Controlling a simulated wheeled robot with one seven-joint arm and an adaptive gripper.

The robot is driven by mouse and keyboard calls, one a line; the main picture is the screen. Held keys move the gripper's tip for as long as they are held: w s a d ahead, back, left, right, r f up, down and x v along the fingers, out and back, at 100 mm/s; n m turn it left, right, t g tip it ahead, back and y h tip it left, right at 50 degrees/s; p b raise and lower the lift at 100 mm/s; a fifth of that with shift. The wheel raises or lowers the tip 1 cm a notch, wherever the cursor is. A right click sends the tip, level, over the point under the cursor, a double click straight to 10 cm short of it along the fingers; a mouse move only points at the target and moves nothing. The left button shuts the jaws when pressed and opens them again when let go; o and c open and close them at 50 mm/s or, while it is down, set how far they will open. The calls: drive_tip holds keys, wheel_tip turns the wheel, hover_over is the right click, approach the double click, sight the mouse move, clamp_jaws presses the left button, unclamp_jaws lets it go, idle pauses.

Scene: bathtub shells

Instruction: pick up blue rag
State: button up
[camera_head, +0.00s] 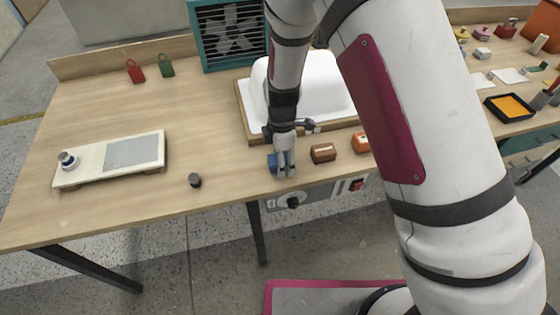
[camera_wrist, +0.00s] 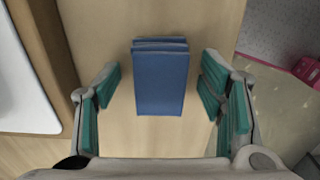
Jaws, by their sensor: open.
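The blue rag (camera_wrist: 160,82) is a folded, layered block lying on the wooden table. In the wrist view it lies in the gap between the fingers of my gripper (camera_wrist: 163,95), with bare wood showing on both sides of it. My gripper is open, with green-padded fingers apart from the rag. In the head view, my gripper (camera_head: 285,172) points down near the table's front edge, and a small part of the rag (camera_head: 272,162) shows at its left. The rest of the rag is hidden there behind the fingers.
A white basin (camera_head: 325,85) in a wooden frame stands just behind. A brown block (camera_head: 323,153) and an orange block (camera_head: 361,142) sit to the right. A small black cylinder (camera_head: 195,180) and a scale (camera_head: 115,158) are at left. The table's front edge is close.

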drive_tip(key=c, duration=1.3)
drive_tip(key=shift+r, duration=0.1)
drive_tip(key=shift+r, duration=0.8)
drive_tip(key=shift+s+d+r, duration=0.1)
drive_tip(key=shift+s+r, duration=0.1)
drive_tip(key=shift+r, duration=0.3)
drive_tip(key=shift+s+r, duration=0.15)
drive_tip(key=shift+r, duration=0.35)
drive_tip(key=s+d, duration=0.1)
drive_tip(key=s, duration=0.4)
drive_tip(key=s+d+r, duration=0.1)
drive_tip(key=s, duration=0.3)
drive_tip(key=s+d, duration=0.2)
drive_tip(key=s, duration=0.3)
drive_tip(key=shift+s+r+b, duration=0.15)
drive_tip(key=shift+s+b, duration=0.2)
